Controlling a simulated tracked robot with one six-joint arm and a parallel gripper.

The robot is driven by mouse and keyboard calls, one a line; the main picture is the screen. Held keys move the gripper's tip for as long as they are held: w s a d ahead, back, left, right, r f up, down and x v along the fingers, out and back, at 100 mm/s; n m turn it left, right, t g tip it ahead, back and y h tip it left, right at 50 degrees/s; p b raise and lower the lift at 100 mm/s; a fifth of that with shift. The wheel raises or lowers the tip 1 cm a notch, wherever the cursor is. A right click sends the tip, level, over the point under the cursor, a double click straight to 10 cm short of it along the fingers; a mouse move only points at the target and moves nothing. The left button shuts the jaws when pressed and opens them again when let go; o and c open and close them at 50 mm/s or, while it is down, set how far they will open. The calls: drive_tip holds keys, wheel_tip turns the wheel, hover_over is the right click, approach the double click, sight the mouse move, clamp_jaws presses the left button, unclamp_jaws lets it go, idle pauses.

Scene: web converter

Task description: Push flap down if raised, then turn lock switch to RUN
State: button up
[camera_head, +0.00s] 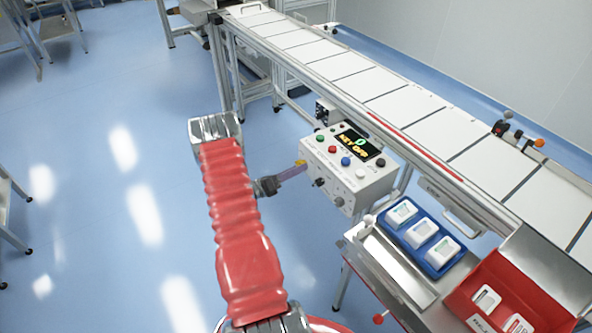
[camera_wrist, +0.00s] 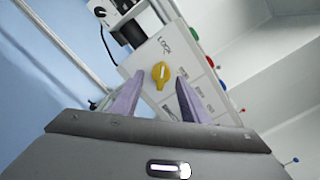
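The white control box (camera_head: 345,172) stands beside the conveyor; its dark display (camera_head: 359,143) reads what looks like KEY OFF under a green symbol. The yellow lock switch (camera_wrist: 160,74) sits on a white side face near a LOCK label; a yellow spot of it also shows in the head view (camera_head: 301,163). Its white mark points nearly upright in the wrist view. My gripper (camera_wrist: 161,80) is open, its two purple fingers on either side of the switch with gaps; contact cannot be told. In the head view my gripper (camera_head: 296,170) reaches the box's left side. No flap can be made out.
A blue tray (camera_head: 443,269) and a red tray (camera_head: 463,297) hold white items on a bench at lower right. The conveyor (camera_head: 391,103) runs behind.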

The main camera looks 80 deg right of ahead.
drive_tip(key=c, duration=0.9)
drive_tip(key=shift+d, duration=0.15)
drive_tip(key=shift+c, duration=0.4)
